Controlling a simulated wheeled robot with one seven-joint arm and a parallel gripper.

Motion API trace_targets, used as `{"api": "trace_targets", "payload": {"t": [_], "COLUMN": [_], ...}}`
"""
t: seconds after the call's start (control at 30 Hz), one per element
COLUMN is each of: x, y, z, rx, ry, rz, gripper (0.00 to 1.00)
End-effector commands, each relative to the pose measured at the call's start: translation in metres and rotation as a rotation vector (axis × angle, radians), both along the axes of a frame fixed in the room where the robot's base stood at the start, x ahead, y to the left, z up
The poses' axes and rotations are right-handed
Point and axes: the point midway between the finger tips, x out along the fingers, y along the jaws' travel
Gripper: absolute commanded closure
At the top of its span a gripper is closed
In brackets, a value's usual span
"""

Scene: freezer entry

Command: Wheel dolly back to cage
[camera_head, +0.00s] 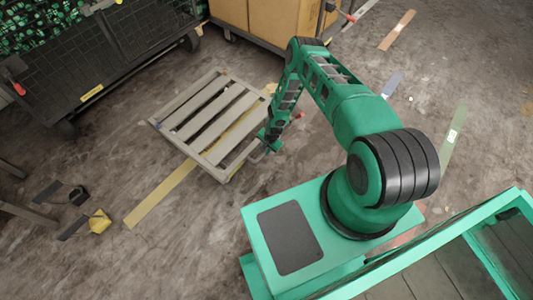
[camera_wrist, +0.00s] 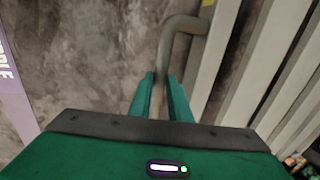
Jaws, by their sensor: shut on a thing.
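The dolly (camera_head: 207,108), a low pale platform of slats, stands on the floor ahead of my base. Its bent grey tube handle (camera_wrist: 182,24) shows in the wrist view beside the slats (camera_wrist: 215,62). My gripper (camera_head: 268,143) is at the dolly's right side, low down; in the wrist view my gripper (camera_wrist: 160,92) has its two green fingers shut on the tube. A black mesh cage (camera_head: 75,75) on casters stands at the upper left, apart from the dolly. My arm hides part of the dolly's right edge.
A trolley with cardboard boxes (camera_head: 262,18) stands at the top. A yellow floor strip (camera_head: 160,195) runs under the dolly. The floor between dolly and cage is clear.

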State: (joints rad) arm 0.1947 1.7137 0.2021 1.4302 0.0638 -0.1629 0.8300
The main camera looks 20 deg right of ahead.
Motion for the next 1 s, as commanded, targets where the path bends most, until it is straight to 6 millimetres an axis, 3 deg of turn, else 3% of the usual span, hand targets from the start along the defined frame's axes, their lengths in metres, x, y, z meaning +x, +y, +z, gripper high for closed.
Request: {"api": "trace_targets", "payload": {"t": [0.43,0.47,0.53,0.83,1.0], "x": [0.006,0.007,0.007,0.004,0.002], "y": [0.0,0.001,0.001,-0.001,-0.003], "z": [0.0,0.0,0.001,0.001,0.012], "rx": [0.001,0.002,0.002,-0.001,-0.001], "ry": [-0.007,-0.008,-0.008,-0.003,-0.001], "rz": [-0.005,-0.005,-0.005,-0.005,-0.004], "gripper": [1.0,0.78,0.64,0.64,0.64]}}
